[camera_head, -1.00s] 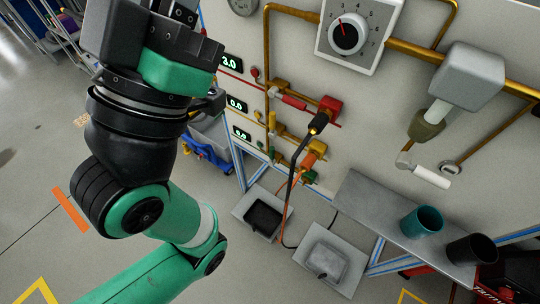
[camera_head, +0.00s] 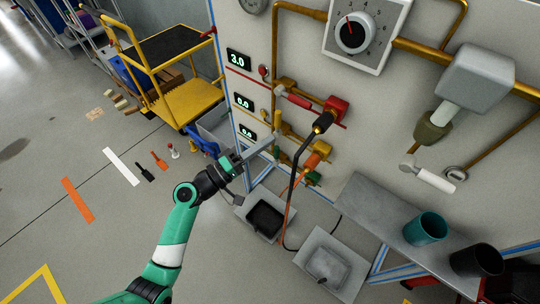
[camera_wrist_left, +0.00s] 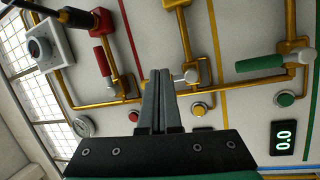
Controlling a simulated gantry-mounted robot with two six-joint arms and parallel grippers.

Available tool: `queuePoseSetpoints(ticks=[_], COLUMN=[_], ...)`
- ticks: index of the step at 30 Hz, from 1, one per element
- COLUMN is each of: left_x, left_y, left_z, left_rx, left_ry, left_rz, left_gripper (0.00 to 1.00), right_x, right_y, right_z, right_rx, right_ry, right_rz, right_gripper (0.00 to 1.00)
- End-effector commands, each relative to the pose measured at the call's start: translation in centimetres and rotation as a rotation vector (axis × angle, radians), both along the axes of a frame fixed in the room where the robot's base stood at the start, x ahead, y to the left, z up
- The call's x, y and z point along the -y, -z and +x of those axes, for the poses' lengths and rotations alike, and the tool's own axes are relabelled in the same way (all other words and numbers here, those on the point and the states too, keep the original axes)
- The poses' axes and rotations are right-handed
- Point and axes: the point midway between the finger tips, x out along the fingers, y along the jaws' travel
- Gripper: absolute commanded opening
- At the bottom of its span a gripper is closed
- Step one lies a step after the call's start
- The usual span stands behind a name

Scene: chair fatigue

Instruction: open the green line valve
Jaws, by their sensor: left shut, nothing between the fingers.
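The green line valve shows in the left wrist view as a green lever handle (camera_wrist_left: 260,63) on a brass pipe (camera_wrist_left: 262,79), right of my fingers. The handle lies roughly along the pipe. In the head view the green fitting (camera_head: 313,179) of that line is low on the panel; the lever is hard to make out there. My left gripper (camera_head: 272,137) reaches toward the lower panel; its fingers (camera_wrist_left: 160,73) are shut and empty, apart from the green handle. They point at the panel near the middle, yellow line. My right gripper is not in view.
A red lever (camera_wrist_left: 101,60) and red, yellow and green buttons (camera_wrist_left: 285,98) sit on the panel. The green line's display (camera_wrist_left: 283,137) reads 0.0. Black and orange hoses (camera_head: 297,165) hang near my gripper. A grey shelf with cups (camera_head: 425,229) stands at right, a yellow cart (camera_head: 190,101) behind.

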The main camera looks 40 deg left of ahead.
Motion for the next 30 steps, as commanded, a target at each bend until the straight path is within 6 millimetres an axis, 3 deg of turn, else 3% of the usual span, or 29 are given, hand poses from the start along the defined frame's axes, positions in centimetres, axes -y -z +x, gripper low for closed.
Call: queuePoseSetpoints(ticks=[1,3,6,8,12,22,26,30], left_x=[-2.0,-4.0,-6.0,-6.8,-8.1,-8.1,-8.1,-8.0], left_y=[3.6,7.4,10.9,12.0,12.4,12.3,12.4,12.4], left_z=[-1.5,-3.6,-6.1,-7.2,-8.0,-7.6,-6.4,-3.7], left_rx=[-0.061,-0.126,-0.188,-0.206,-0.209,-0.207,-0.207,-0.206], left_ry=[-0.043,-0.098,-0.168,-0.2,-0.234,-0.232,-0.229,-0.227], left_rz=[-0.07,-0.138,-0.183,-0.199,-0.206,-0.202,-0.2,-0.2], left_gripper=[0.0,0.0,0.0,0.0,0.0,0.0,0.0,0.0], right_x=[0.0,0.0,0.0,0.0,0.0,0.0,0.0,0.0], right_y=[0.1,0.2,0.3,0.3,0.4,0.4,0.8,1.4], right_z=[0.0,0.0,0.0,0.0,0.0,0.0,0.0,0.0], right_rx=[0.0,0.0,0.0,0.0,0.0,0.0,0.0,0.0], right_ry=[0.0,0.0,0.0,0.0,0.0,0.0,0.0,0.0], right_rz=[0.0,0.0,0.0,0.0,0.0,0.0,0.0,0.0], right_gripper=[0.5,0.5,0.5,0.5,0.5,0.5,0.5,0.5])
